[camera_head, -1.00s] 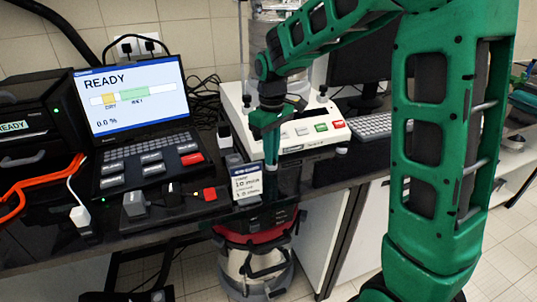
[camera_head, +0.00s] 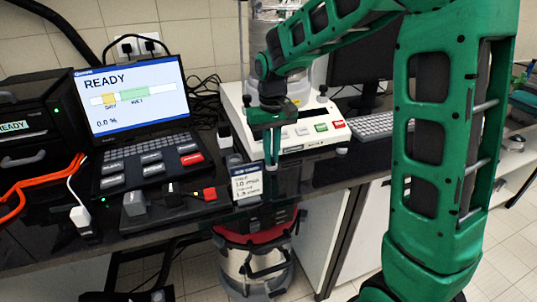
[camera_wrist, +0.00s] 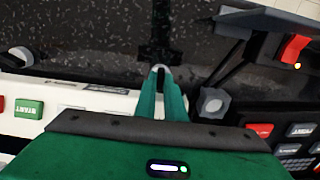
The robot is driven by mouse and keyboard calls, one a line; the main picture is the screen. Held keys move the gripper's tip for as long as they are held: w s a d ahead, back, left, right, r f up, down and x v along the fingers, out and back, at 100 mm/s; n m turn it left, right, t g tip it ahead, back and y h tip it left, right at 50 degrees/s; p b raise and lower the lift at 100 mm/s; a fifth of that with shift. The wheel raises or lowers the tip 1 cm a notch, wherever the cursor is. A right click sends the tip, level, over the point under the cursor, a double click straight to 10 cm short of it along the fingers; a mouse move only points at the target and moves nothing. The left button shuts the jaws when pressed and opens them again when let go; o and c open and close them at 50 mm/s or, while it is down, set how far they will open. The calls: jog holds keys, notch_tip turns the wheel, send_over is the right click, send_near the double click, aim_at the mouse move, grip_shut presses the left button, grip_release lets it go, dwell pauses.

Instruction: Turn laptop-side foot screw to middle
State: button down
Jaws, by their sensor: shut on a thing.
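The white sieve shaker base (camera_head: 238,112) stands on the dark bench to the right of the laptop (camera_head: 130,115). My gripper (camera_head: 269,168) points down at the base's front, laptop-side corner. In the wrist view my gripper's (camera_wrist: 160,75) green fingers are closed together around the small pale laptop-side foot screw (camera_wrist: 160,68), of which only the end shows. The fingers hide most of the screw, and its turn position cannot be read. The other front foot screw (camera_head: 341,151) sits free at the far front corner; it also shows in the wrist view (camera_wrist: 18,57).
A small sign card (camera_head: 246,184) stands close in front of my gripper. A red switch (camera_head: 210,193) and grey blocks lie left of it. Green and red buttons (camera_head: 321,127) are on the base's front panel. The laptop screen reads READY and 0.0 %.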

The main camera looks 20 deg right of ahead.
jog(key=shift+w+r, duration=0.15)
jog(key=shift+w, duration=0.05)
jog(key=c, duration=2.1)
grip_release()
jog(key=shift+s, duration=0.1)
notch_tip(320, 180, up, 11)
jog(key=shift+f, duration=0.2)
jog(key=s+d+f+m, duration=0.3)
jog(key=s+d+m, duration=0.1)
jog(key=s+d, duration=1.05)
jog(key=s+f, duration=0.2)
jog(key=s, duration=0.3)
jog(key=s+d+f+m, duration=0.1)
jog(key=s+f, duration=0.1)
jog(key=s, duration=0.4)
jog(key=s+d+f+m, duration=0.1)
jog(key=s, duration=0.5)
jog(key=shift+f, duration=0.4)
